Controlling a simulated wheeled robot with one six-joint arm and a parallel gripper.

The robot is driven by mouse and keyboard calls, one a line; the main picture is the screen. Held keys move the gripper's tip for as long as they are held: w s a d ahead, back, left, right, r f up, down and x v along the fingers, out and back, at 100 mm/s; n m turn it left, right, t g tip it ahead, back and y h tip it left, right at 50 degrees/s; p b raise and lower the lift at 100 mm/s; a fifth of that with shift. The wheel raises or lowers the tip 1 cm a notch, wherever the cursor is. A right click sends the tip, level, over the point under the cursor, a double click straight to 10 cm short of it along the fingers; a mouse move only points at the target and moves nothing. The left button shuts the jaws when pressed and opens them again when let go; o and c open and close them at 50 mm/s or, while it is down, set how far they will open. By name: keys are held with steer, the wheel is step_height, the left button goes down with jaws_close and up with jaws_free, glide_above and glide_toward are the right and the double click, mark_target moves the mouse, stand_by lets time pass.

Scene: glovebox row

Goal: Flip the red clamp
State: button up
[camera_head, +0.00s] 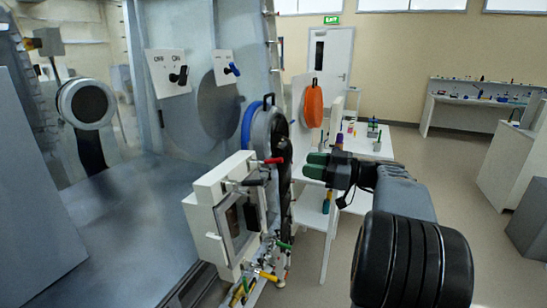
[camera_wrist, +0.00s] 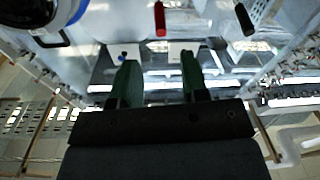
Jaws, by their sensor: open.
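The red clamp (camera_head: 274,160) is a short lever at the top right of the white box-shaped hatch frame. In the wrist view the red clamp (camera_wrist: 160,18) hangs near the top edge, ahead of the fingers and roughly centred between them. My gripper (camera_head: 316,165) is to the right of the clamp in the head view, with its green fingers pointing left. In the wrist view my gripper (camera_wrist: 160,82) is open and empty, with a gap between its fingers. It does not appear to touch the clamp.
A white table (camera_head: 366,148) with small items is farther back. Open floor lies to the right.

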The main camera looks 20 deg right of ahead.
mark_target(270, 161)
steer(key=p+x, duration=0.3)
steer(key=x, duration=0.8)
jaws_close()
